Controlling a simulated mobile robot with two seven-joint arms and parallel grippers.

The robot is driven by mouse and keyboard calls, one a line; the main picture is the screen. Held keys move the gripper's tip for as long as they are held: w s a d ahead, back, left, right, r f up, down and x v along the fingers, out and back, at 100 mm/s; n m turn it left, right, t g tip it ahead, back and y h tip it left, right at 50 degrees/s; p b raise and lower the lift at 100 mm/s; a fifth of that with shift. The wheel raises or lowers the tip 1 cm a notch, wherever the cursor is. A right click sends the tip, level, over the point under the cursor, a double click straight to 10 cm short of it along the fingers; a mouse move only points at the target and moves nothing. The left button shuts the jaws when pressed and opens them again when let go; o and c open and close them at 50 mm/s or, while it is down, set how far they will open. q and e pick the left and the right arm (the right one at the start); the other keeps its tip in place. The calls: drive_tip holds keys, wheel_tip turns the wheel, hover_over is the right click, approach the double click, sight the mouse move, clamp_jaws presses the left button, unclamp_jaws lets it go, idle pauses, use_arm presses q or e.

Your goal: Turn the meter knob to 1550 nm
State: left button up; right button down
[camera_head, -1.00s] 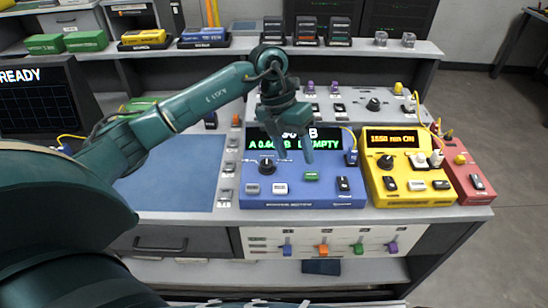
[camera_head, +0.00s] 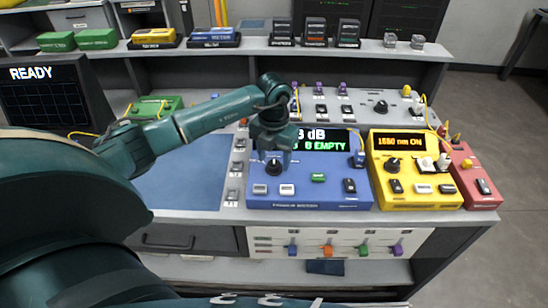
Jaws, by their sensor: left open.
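The blue meter (camera_head: 310,202) sits on the bench in front of my left arm. Its black knob (camera_head: 274,168) is at the left of its front panel, with white and green buttons beside it. My left gripper (camera_head: 274,157) is open and points down just above and behind the knob. I cannot tell whether the fingers touch it. The gripper hides the left part of the meter's display (camera_head: 325,140), where "dB" and "EMPTY" show. The knob's scale is mostly hidden, so its setting cannot be read. My right gripper is not in view.
A yellow device (camera_head: 415,200) reading "1550 nm ON" stands right of the meter, with a red device (camera_head: 481,200) beyond it. A grey switch panel (camera_head: 345,108) lies behind. A blue mat (camera_head: 185,180) lies clear to the left.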

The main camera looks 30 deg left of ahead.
use_arm(q)
drive_tip(key=shift+f, duration=0.55)
drive_tip(key=c, duration=1)
